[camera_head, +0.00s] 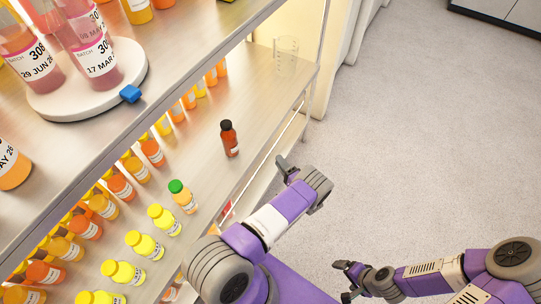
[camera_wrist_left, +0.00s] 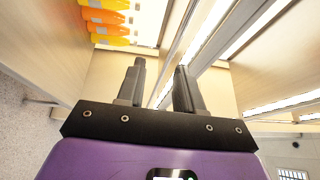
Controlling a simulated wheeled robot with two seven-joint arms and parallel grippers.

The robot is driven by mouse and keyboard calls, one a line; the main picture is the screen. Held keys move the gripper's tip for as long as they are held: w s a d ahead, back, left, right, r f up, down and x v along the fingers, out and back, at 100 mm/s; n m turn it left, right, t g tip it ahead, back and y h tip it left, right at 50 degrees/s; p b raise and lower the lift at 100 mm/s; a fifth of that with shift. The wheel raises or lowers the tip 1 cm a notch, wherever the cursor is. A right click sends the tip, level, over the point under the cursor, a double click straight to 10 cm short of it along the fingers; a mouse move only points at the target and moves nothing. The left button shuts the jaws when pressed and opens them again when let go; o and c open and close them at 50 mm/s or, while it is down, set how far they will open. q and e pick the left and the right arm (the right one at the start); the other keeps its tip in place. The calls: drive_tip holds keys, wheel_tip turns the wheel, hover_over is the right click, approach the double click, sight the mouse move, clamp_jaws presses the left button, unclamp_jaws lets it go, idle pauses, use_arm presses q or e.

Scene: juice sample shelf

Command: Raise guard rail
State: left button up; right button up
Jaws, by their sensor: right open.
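The guard rail appears as a thin pale bar (camera_head: 264,160) along the front edge of the middle shelf (camera_head: 262,103), low at the shelf's edge. In the left wrist view, long metal bars (camera_wrist_left: 208,50) run diagonally just beyond the fingers; I cannot tell which is the rail. My left gripper (camera_head: 300,172) is just outside the shelf front, beside the rail. Its two fingers (camera_wrist_left: 157,88) are apart with nothing clearly between them. I cannot tell whether a finger touches the rail. My right gripper (camera_head: 347,281) is open and empty over the floor, away from the shelf.
A dark red bottle (camera_head: 229,139) and a green-capped bottle (camera_head: 183,197) stand near the shelf front. An empty clear beaker (camera_head: 286,56) stands at the far end. The floor (camera_head: 430,130) to the right is clear.

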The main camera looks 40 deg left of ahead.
sight(271, 151)
use_arm(q)
drive_tip(key=shift+g+y, duration=0.6)
drive_tip(key=shift+y, duration=0.2)
drive_tip(key=x, duration=0.4)
drive_tip(key=b+x, duration=0.1)
drive_tip(key=x, duration=0.1)
drive_tip(key=shift+s+a+r, duration=0.15)
drive_tip(key=shift+a+r, duration=0.15)
drive_tip(key=shift+r, duration=0.2)
drive_tip(key=shift+c, duration=0.5)
clamp_jaws()
